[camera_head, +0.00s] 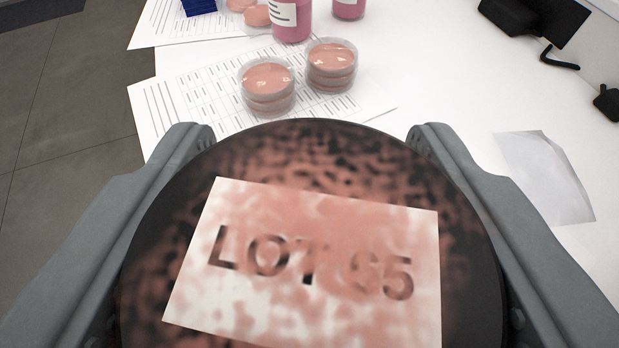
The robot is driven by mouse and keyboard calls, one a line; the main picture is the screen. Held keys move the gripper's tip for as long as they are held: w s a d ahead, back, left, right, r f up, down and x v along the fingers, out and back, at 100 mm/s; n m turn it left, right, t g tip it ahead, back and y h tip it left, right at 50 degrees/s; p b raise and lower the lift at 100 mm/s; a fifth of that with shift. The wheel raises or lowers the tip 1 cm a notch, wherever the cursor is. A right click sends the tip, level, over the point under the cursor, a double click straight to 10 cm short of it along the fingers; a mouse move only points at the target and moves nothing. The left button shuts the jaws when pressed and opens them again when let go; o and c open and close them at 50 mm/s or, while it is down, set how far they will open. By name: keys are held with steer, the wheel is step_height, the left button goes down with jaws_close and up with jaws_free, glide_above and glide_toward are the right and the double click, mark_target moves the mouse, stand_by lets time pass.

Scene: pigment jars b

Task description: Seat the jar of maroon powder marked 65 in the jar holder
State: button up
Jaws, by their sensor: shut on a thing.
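My gripper (311,132) is shut on a round dark-topped jar (330,165), with one grey finger on each side. The jar's top fills the lower middle of the view and is smeared with pinkish powder. A white label (235,315) on it reads "LOT" and a number ending in 5. Powder blurs the digit before the 5, so I cannot read it surely; it may be 6. The jar's sides, its contents and what is under it are hidden. I do not see a jar holder.
Two stacks of clear dishes with pink contents, left (268,88) and right (331,66), stand on a printed sheet (200,105). Pink-magenta containers (292,20) stand behind. A translucent sheet (545,175) lies at right. A black device (540,20) is at back right. White table between is clear.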

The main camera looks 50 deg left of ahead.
stand_by(0.3)
steer(key=shift+f, duration=2.85)
steer(key=shift+f, duration=1.8)
steer(key=o, duration=1.1)
steer(key=shift+o, duration=0.2)
steer(key=v, duration=1.7)
steer(key=shift+s+d+r, duration=0.1)
